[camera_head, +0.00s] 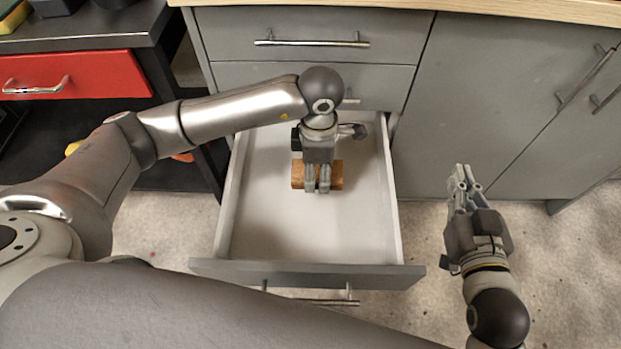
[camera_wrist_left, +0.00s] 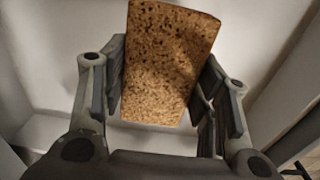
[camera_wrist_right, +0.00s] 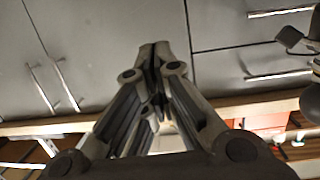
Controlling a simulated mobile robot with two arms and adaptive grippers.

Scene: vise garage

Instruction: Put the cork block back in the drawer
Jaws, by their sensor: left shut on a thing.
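The brown speckled cork block (camera_head: 337,175) is held within the outline of the open light-grey drawer (camera_head: 270,235), toward its back half. My left gripper (camera_head: 317,188) points down and is shut on the block, with a finger on each side. In the left wrist view the block (camera_wrist_left: 165,65) stands out between the fingers, with pale drawer surfaces behind it. I cannot tell whether the block touches the drawer floor. My right gripper (camera_head: 462,180) is shut and empty, to the right of the drawer above the floor.
The drawer is pulled far out, its front panel (camera_head: 305,273) toward me; its visible floor is otherwise bare. Closed drawers (camera_head: 310,30) sit above it, and cabinet doors (camera_head: 500,80) stand to the right. A dark bench with a red drawer (camera_head: 75,76) is at the left.

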